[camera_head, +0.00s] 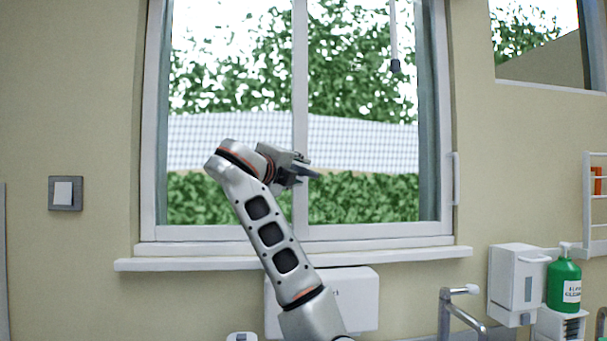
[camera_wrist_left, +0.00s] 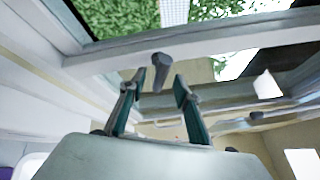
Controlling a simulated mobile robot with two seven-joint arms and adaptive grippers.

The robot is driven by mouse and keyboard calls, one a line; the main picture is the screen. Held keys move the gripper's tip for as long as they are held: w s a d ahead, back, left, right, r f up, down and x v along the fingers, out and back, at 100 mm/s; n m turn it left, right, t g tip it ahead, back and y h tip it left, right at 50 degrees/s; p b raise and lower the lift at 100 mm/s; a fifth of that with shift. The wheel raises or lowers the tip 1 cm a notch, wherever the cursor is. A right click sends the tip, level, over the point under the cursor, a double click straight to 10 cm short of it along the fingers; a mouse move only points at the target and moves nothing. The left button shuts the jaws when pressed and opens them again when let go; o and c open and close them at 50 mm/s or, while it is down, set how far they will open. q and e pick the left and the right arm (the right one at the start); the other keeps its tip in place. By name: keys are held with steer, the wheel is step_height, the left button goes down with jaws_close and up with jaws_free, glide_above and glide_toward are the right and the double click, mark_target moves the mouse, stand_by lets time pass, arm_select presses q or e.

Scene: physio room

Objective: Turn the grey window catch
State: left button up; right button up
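The grey window catch (camera_wrist_left: 159,70) shows in the left wrist view as a short tapered grey lever by the pale window frame (camera_wrist_left: 115,62). It lies between and just beyond the two fingertips of my left gripper (camera_wrist_left: 160,88). The fingers are apart; I see no clear contact with the catch. In the head view my left gripper (camera_head: 312,172) is in front of the window's middle upright (camera_head: 300,90), fingers toward the right. I cannot make out the catch there; the gripper may hide it. My right gripper is in neither view.
A white wall box (camera_head: 360,300) is behind the arm. A tap (camera_head: 460,310), white dispenser (camera_head: 515,280) and green bottle (camera_head: 563,278) stand at lower right. A grey-ended rod (camera_head: 395,62) hangs at upper right.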

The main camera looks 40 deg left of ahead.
mark_target(301, 172)
arm_select(q)
steer(key=shift+x, duration=1.15)
steer(key=shift+w+a, duration=0.2)
steer(key=shift+w, duration=0.25)
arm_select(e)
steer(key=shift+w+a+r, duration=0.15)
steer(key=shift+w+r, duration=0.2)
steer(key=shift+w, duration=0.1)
